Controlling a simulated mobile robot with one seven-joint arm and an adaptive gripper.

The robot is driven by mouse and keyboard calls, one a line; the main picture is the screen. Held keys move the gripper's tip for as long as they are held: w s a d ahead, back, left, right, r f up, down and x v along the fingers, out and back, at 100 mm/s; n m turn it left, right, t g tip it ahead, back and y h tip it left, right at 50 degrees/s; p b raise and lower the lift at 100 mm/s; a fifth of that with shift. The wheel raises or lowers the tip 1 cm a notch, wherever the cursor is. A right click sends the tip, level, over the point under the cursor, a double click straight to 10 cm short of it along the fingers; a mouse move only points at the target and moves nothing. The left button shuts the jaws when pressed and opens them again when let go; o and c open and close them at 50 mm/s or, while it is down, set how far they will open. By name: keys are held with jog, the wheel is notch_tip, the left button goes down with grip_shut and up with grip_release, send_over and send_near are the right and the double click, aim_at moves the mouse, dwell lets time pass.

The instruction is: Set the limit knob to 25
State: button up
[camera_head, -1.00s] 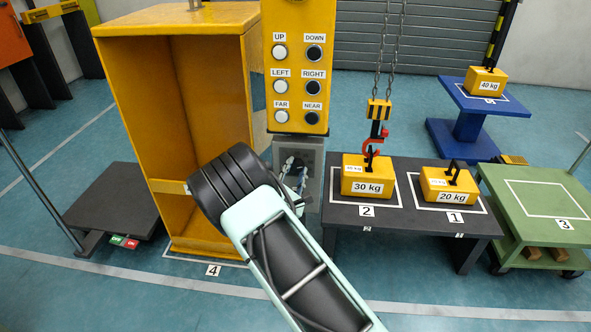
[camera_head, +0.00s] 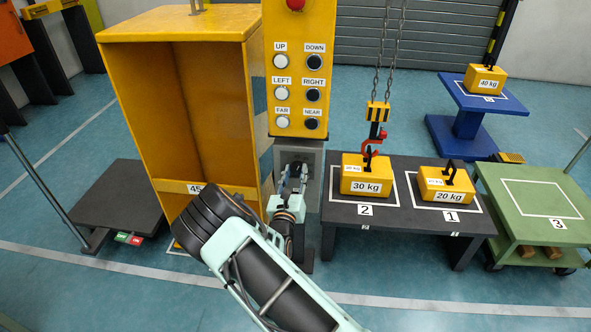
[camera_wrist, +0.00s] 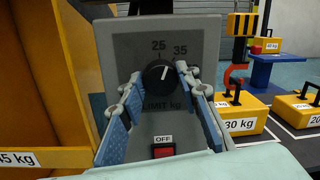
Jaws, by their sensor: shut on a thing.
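The limit knob (camera_wrist: 160,76) is a round black knob on a grey panel (camera_wrist: 118,48), in the middle of the wrist view. The panel reads 25 above the knob and 35 to the upper right, with "LIMIT kg" below. The knob's white mark looks tilted up and to the right, roughly toward 35; its exact setting is hard to read. My gripper (camera_wrist: 162,80) is shut on the knob, one fingertip on each side. In the head view my gripper (camera_head: 293,181) is at the grey limit box (camera_head: 314,158) below the yellow button panel; the knob is not clear there.
A red OFF switch (camera_wrist: 163,150) sits below the knob. The yellow button panel (camera_head: 297,75) hangs above the box. A yellow cabinet (camera_head: 160,110) stands close on the left. A dark table (camera_head: 400,216) with 30 kg and 20 kg weights and a red hook (camera_head: 372,143) is on the right.

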jog(key=shift+f+n+y+p, duration=0.1)
jog(key=shift+n+y+p, duration=0.2)
jog(key=shift+n+p, duration=1.3)
jog(key=shift+n+b, duration=0.7)
jog(key=shift+n, duration=0.1)
jog(key=o, duration=1.2)
jog(key=shift+c, duration=0.2)
jog(key=s+f, duration=0.1)
jog(key=s, duration=1.1)
jog(key=shift+a, duration=0.3)
